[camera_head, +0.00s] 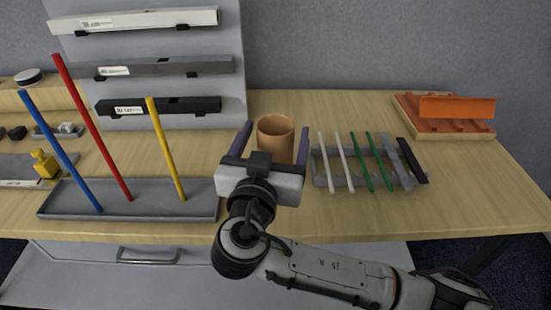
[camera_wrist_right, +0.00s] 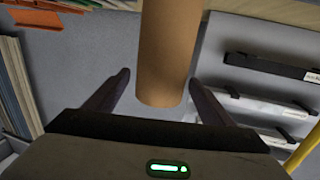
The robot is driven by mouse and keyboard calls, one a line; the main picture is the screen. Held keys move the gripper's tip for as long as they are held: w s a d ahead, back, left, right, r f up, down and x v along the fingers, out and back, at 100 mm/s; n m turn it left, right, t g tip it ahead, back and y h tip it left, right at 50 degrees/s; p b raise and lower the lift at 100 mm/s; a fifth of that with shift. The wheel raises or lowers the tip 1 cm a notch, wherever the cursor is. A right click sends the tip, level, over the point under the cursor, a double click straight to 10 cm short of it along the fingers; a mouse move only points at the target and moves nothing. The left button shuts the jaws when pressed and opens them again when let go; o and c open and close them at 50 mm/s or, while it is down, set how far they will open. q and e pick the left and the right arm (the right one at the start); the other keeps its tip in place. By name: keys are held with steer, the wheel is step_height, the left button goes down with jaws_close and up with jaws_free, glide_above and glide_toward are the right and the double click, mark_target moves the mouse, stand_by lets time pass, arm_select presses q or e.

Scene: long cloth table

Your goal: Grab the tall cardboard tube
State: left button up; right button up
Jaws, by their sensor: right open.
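The tall cardboard tube (camera_head: 275,145) is brown with an open top. In the head view it stands on the wooden table, and its lower part is hidden behind my right gripper. My right gripper (camera_head: 277,129) is open, with one dark finger on each side of the tube. In the right wrist view the tube (camera_wrist_right: 168,50) comes in from the top and its near end lies between the two fingers of my right gripper (camera_wrist_right: 159,78). A gap shows on the left side; the right finger is very close to it, and I cannot tell whether they touch. My left gripper is out of view.
A grey tray (camera_head: 130,203) with blue, red and yellow rods leaning up stands left of my right gripper. A grey rack (camera_head: 350,182) with white and green sticks stands close on the right. An orange tray (camera_head: 445,125) lies at the back right. A panel with bars (camera_head: 165,45) stands behind.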

steer(key=shift+w+d, duration=0.1)
steer(key=shift+w, duration=0.4)
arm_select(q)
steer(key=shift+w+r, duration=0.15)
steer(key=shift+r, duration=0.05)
arm_select(e)
steer(key=shift+f, duration=0.1)
steer(key=c, duration=1.4)
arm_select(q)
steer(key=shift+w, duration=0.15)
